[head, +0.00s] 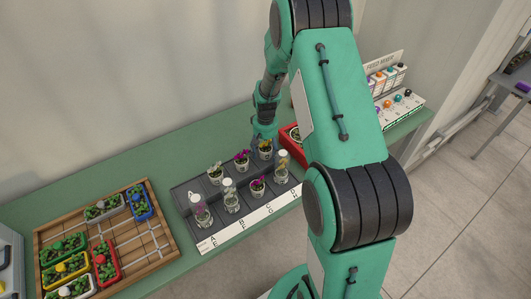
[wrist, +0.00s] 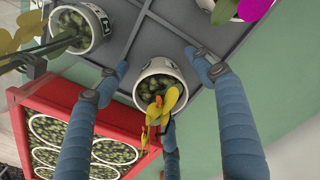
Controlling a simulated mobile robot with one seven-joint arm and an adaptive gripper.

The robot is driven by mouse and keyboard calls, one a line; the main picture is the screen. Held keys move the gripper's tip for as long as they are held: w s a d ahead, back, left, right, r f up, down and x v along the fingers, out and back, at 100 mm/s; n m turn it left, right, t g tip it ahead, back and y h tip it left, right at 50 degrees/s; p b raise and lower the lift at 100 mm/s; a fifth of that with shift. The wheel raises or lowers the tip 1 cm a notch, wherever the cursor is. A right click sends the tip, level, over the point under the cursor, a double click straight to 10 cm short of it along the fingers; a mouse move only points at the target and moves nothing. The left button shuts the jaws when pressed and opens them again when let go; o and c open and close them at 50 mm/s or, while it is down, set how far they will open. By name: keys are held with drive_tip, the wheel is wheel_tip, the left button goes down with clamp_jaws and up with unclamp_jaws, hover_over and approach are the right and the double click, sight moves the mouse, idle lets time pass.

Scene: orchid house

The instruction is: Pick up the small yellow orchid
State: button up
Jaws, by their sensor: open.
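The small yellow orchid (head: 265,150) stands in a white pot at the back right of the dark grey tray (head: 178,196) in the head view. In the wrist view its yellow flower (wrist: 163,107) leans over the white pot (wrist: 160,72), which holds green-brown fill. My gripper (wrist: 163,75) is open, with blue fingers on the left and right of the pot and another below it. I see gaps between the side fingers and the pot. In the head view my gripper (head: 264,134) is just above the orchid, and its fingertips are hard to make out.
A red tray of pots (wrist: 75,95) is close beside the orchid. Pink-flowered pots (head: 242,160) and glass jars with white caps (head: 231,197) share the grey tray. A wooden crate of planters (head: 160,240) lies left. A white rack (head: 400,105) stands right.

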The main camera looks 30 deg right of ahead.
idle(0.5)
drive_tip(key=c, duration=1.4)
